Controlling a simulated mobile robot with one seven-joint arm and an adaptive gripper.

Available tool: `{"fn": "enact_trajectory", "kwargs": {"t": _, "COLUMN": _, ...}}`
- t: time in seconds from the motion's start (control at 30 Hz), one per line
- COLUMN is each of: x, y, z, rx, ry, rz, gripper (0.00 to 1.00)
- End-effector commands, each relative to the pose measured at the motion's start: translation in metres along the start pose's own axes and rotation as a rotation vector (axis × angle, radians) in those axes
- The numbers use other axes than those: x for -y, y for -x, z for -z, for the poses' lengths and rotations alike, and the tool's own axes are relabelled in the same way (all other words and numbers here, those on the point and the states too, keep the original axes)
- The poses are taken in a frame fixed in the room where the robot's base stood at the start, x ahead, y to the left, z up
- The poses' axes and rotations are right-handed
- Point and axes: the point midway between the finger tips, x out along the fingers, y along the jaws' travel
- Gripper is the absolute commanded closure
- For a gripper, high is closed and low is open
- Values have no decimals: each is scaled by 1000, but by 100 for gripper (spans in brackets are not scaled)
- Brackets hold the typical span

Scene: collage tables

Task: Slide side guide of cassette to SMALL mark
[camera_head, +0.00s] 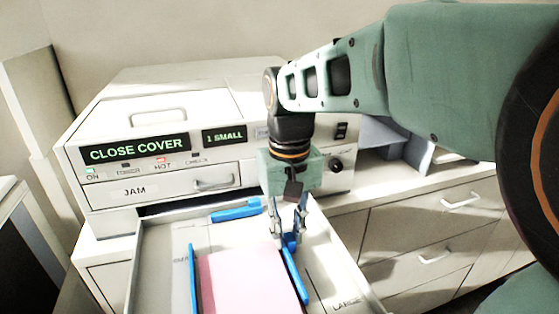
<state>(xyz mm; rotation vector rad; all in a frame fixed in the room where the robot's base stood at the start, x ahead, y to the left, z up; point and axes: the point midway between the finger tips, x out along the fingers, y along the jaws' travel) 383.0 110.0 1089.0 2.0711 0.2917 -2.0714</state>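The pulled-out cassette (152,245) is a light grey tray below the white machine, cut off by the bottom edge. A pink paper stack (250,280) lies in it between a left blue side guide (194,285) and a right blue side guide (294,275). A partly readable mark that looks like SMALL (180,261) is left of the left guide. A LARGE mark (345,303) is to the right. My gripper (288,241) points down, its fingers on either side of the blue tab atop the right guide. Whether both fingers press on it is unclear.
A blue end piece (236,210) lies at the back of the cassette. The machine (165,125) stands directly behind, with its display reading CLOSE COVER. Drawers (425,240) with handles are at the right. My arm covers the upper right.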

Motion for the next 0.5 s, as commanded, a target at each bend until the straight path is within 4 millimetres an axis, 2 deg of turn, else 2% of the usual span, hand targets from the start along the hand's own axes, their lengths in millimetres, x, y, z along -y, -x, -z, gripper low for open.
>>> {"fn": "enact_trajectory", "kwargs": {"t": 0.1, "x": 0, "y": 0, "z": 0, "rx": 0, "ry": 0, "rz": 0, "gripper": 100}}
{"fn": "enact_trajectory", "kwargs": {"t": 0.5, "x": -4, "y": 2, "z": 0, "rx": 0, "ry": -2, "rz": 0, "gripper": 100}}
